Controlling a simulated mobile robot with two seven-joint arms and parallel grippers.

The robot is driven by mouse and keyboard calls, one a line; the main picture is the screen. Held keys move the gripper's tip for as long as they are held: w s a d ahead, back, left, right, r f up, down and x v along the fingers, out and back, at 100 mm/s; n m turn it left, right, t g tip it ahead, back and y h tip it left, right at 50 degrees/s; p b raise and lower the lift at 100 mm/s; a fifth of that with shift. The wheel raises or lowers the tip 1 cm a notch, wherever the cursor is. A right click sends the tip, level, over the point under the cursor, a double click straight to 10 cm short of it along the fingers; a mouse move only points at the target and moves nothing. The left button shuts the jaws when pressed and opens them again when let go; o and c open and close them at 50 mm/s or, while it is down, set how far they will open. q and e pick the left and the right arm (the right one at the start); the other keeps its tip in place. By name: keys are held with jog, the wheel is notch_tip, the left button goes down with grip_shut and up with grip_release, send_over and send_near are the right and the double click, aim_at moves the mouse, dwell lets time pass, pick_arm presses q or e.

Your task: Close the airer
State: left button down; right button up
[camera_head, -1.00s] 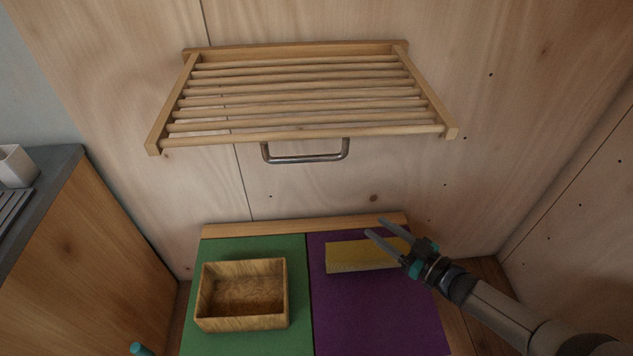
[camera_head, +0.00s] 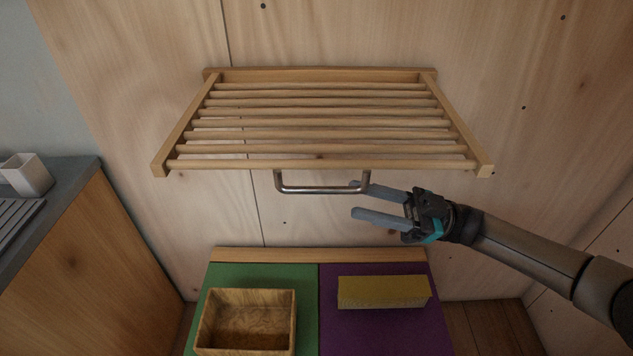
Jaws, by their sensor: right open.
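The wooden airer (camera_head: 321,121) is folded out from the plywood wall, its several slats spread between two side rails. A metal U-shaped handle (camera_head: 322,190) hangs below its front rail. My right gripper (camera_head: 354,199) is open at the right end of the handle, with its fingers pointing left. One fingertip overlaps the handle's right leg in the picture; the other is just below it. I cannot tell whether they touch. My left gripper is not in view.
Below the airer are a green surface (camera_head: 307,313) with a wooden box (camera_head: 247,293) and a purple surface (camera_head: 385,335) with a yellow block (camera_head: 384,292). A counter (camera_head: 75,215) with a white cup (camera_head: 27,174) stands at left.

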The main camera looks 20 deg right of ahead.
aim_at(327, 193)
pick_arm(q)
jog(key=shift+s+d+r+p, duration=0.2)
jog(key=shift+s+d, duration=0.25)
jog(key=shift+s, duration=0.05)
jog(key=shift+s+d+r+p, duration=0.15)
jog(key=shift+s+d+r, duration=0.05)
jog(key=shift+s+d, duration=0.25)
pick_arm(e)
jog(key=x, duration=0.8)
jog(key=shift+w+a, duration=0.1)
jog(key=shift+a, duration=0.15)
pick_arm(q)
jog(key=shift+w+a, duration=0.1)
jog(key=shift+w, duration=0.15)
pick_arm(e)
grip_shut()
